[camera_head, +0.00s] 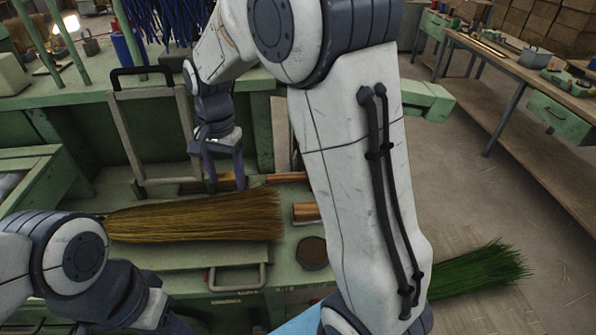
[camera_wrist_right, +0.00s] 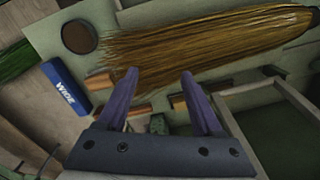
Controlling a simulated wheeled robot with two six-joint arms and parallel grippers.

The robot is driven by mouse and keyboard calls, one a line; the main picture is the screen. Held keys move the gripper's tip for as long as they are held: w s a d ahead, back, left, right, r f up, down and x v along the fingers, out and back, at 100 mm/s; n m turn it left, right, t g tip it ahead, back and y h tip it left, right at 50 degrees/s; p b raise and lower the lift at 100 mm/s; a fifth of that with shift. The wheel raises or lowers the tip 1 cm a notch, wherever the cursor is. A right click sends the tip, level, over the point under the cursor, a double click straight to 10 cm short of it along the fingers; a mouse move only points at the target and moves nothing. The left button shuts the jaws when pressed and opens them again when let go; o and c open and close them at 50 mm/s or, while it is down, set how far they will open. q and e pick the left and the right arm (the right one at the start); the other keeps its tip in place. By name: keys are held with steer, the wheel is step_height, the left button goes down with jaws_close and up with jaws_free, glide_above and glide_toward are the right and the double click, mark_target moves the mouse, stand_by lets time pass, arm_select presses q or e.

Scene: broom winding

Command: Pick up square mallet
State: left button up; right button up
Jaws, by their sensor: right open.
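No piece can be made out for certain as the square mallet. A wooden block (camera_head: 305,212) lies at the right end of the bench, partly hidden by my right arm, and a wooden handle-like piece (camera_head: 288,177) lies behind it. In the wrist view, wooden pieces (camera_wrist_right: 180,104) show between and beside the fingers. My right gripper (camera_head: 226,183) points down behind the broom bristles, open with nothing between its fingers; its spread fingers also show in the wrist view (camera_wrist_right: 159,75). My left gripper (camera_head: 172,322) is at the bottom left, mostly cut off.
A bundle of straw bristles (camera_head: 200,217) lies across the green bench in front of my right gripper. A round dark tin (camera_head: 312,252) stands to its right. An upright metal frame (camera_head: 150,130) is left of the gripper. A blue box (camera_wrist_right: 66,87) and green bristles (camera_head: 480,270) lie nearby.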

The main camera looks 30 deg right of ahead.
steer(key=w+d+f+m+b, duration=0.1)
steer(key=w+d+f+m, duration=0.25)
steer(key=d, duration=0.35)
steer(key=w+d+f+m, duration=0.2)
steer(key=w+d+m, duration=0.2)
steer(key=d, duration=0.2)
steer(key=m, duration=0.6)
glide_above(299, 175)
step_height(299, 175, down, 9)
steer(key=shift+s+r, duration=0.15)
steer(key=f+p, duration=0.1)
steer(key=f, duration=0.1)
steer(key=f+p, duration=0.1)
steer(key=f, duration=0.2)
steer(key=shift+w+a+f, duration=0.1)
steer(key=shift+w+f, duration=0.1)
steer(key=shift+f, duration=0.35)
jaws_close()
